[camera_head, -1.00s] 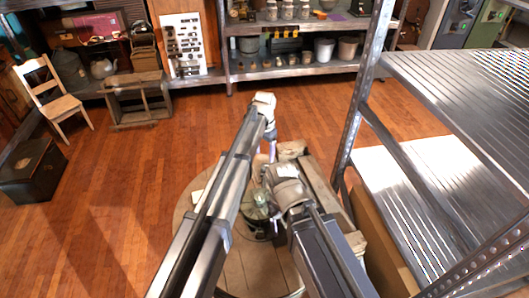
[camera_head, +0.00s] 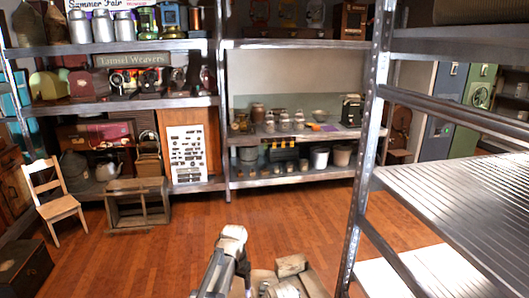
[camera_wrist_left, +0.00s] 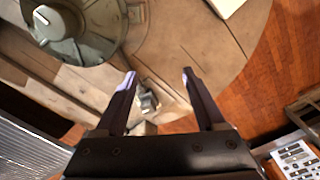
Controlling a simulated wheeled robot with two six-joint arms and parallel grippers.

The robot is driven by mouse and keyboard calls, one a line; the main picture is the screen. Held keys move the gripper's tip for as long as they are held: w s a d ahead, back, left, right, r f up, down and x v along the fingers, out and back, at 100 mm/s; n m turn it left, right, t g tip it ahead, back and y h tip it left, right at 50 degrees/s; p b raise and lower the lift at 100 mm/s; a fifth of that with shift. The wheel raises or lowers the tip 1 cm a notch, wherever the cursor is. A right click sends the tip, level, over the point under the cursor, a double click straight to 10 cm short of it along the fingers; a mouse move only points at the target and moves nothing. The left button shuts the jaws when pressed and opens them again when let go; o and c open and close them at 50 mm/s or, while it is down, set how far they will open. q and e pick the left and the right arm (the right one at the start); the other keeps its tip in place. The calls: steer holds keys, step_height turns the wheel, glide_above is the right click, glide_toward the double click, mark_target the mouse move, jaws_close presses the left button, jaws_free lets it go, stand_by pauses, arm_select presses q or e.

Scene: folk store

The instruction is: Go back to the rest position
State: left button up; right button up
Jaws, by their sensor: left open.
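My left gripper (camera_wrist_left: 158,76) is open in the left wrist view, its two dark fingers apart. Nothing is held between them; a small metallic item (camera_wrist_left: 149,101) shows below, beyond the fingers. My left arm rises from the bottom centre of the head view, with its pale wrist joint near the bottom edge; the fingers do not show there. My right gripper does not show in either current view. A grey-green round device with a knob (camera_wrist_left: 68,45) stands on a round wooden tabletop (camera_wrist_left: 225,55) in the left wrist view.
A metal rack (camera_head: 365,170) stands close on the right, with ridged shelves (camera_head: 460,200). Loaded shelves (camera_head: 150,103) line the back. A wooden chair (camera_head: 55,205) and an open wooden crate (camera_head: 137,205) stand at left. The wood floor (camera_head: 160,255) between is clear.

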arm_select(q)
steer(key=s+a+n, duration=0.2)
steer(key=s+a, duration=0.2)
steer(key=s, duration=0.4)
steer(key=s+a+n, duration=0.3)
steer(key=s+a, duration=0.1)
steer(key=s, duration=0.4)
steer(key=s+d+r+m+y+p, duration=0.1)
steer(key=s+d+r+m+p, duration=0.2)
steer(key=d, duration=0.7)
steer(key=shift+s+d+r+m+g, duration=0.3)
steer(key=shift+s+m, duration=0.2)
steer(key=shift+s, duration=0.7)
